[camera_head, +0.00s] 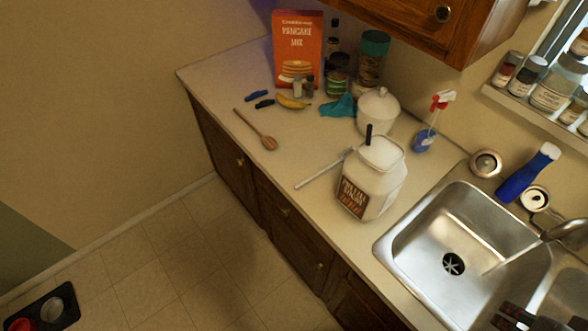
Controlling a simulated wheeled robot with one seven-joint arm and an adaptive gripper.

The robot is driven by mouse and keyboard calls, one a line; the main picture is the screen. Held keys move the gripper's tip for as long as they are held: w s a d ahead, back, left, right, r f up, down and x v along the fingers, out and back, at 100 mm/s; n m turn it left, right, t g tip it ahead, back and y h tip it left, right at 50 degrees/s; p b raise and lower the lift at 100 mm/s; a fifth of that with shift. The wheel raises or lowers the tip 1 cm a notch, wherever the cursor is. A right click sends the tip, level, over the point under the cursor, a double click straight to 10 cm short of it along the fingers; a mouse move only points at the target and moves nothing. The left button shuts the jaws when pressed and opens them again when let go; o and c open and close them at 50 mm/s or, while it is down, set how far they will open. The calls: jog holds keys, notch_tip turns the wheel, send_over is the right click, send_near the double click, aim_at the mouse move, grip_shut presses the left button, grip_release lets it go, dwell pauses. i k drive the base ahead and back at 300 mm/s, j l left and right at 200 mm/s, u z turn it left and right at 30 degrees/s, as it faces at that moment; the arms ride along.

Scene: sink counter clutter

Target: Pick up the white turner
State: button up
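A long, thin, pale grey-white utensil (320,171) lies flat on the counter, left of the large white jar. It looks like the turner, but its upper right end runs close to or behind the jar, so its full shape is unclear. Part of my gripper (516,318) shows as dark pieces at the bottom right edge, over the sink's near side. It is far from the utensil. Its fingertips are too dark and cut off to tell whether they are open.
The white jar (373,182) with a brown label stands beside the utensil. A wooden spoon (258,132), banana (292,103), teal cloth (338,107), lidded white pot (378,112) and spray bottle (426,132) lie around. The sink (398,245) is at right. The counter's front strip is mostly clear.

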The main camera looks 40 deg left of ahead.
aim_at(341, 153)
jog(key=u, duration=1.5)
jog(key=z, duration=2)
jog(key=j+z, duration=0.1)
jog(key=j, duration=0.35)
jog(key=k+j+z, duration=0.15)
jog(key=j, duration=0.25)
jog(key=j+z, duration=0.1)
jog(key=j, duration=0.35)
jog(key=k+j+z, duration=0.15)
jog(key=j, duration=0.25)
jog(key=k+j+z, duration=0.1)
jog(key=j, duration=0.3)
jog(key=k+j+z, duration=0.1)
jog(key=j, duration=0.3)
jog(key=k+j+z, duration=0.15)
jog(key=j, duration=0.25)
jog(key=k, duration=0.1)
